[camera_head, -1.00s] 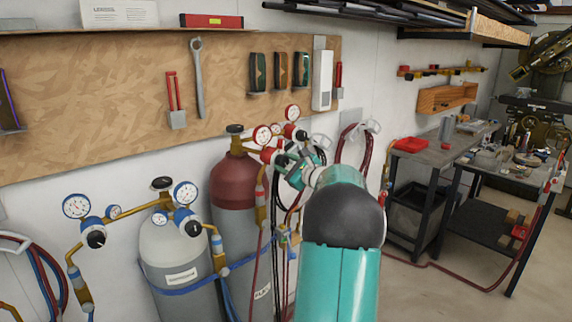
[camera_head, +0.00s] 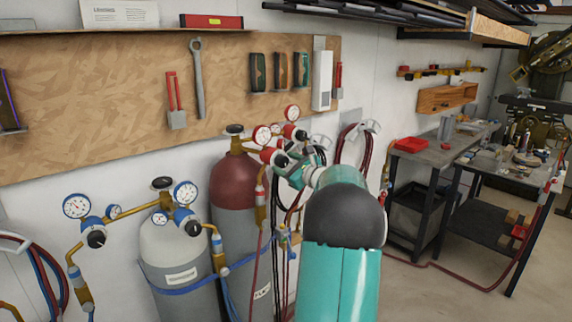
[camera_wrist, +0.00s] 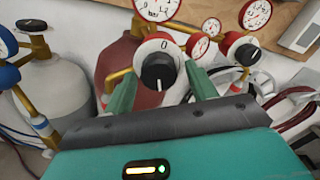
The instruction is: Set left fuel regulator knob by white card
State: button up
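In the head view my gripper (camera_head: 290,170) partly covers the regulator. A white card (camera_head: 119,14) with printed text stands on the shelf at upper left; its small text is unreadable.
The right fuel knob (camera_wrist: 247,54) and the gauges (camera_wrist: 157,8) sit close to my fingers. A grey cylinder (camera_head: 165,245) with blue regulators stands to the left. Hoses hang behind and to the right. A workbench (camera_head: 440,150) stands further right, with open floor before it.

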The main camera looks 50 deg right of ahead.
jog(key=shift+w, duration=0.15)
jog(key=v, duration=1.4)
jog(key=shift+w, duration=0.1)
